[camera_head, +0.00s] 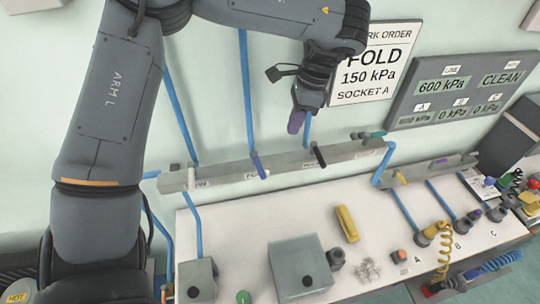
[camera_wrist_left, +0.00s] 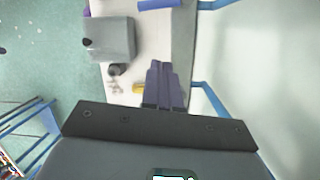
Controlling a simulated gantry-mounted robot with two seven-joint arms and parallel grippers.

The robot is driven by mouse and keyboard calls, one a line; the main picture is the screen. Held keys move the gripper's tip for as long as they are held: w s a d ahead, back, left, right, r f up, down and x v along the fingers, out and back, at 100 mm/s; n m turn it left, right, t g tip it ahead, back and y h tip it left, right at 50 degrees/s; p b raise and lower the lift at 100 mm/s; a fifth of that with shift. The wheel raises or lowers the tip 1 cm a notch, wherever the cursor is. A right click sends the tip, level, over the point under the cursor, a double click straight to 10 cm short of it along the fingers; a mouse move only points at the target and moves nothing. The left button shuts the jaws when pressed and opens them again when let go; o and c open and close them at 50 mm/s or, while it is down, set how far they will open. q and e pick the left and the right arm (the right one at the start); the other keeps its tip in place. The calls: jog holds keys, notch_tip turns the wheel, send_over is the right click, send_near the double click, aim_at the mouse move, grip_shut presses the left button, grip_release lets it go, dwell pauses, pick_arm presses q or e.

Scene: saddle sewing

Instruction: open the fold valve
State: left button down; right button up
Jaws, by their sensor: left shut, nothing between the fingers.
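A grey manifold bar (camera_head: 222,176) runs along the back of the bench with several lever handles. A purple lever (camera_head: 258,165) stands above a label that seems to begin "FO"; I take it as the fold valve. A white lever (camera_head: 190,150) is to its left and a black lever (camera_head: 319,155) to its right. My left gripper (camera_head: 296,122) is shut and empty, its purple fingers pointing down above the bar, between the purple and black levers and apart from both. Its fingers (camera_wrist_left: 163,84) also show in the left wrist view. My right gripper is not in view.
A work-order sign (camera_head: 372,65) reads FOLD, 150 kPa, SOCKET A. A grey display (camera_head: 460,75) shows 600 kPa and CLEAN. Blue pipes (camera_head: 247,90) rise behind the bar. A grey box (camera_head: 300,262) and a yellow piece (camera_head: 347,223) stand on the white bench (camera_head: 240,225).

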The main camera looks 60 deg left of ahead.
aim_at(259, 169)
pick_arm(q)
jog(key=s+f+n+p, duration=0.2)
jog(key=s+f, duration=0.4)
jog(key=f, duration=0.4)
jog(key=shift+s+a+f+n, duration=0.2)
jog(key=shift+a+f+n, duration=0.1)
jog(key=shift+n, duration=0.5)
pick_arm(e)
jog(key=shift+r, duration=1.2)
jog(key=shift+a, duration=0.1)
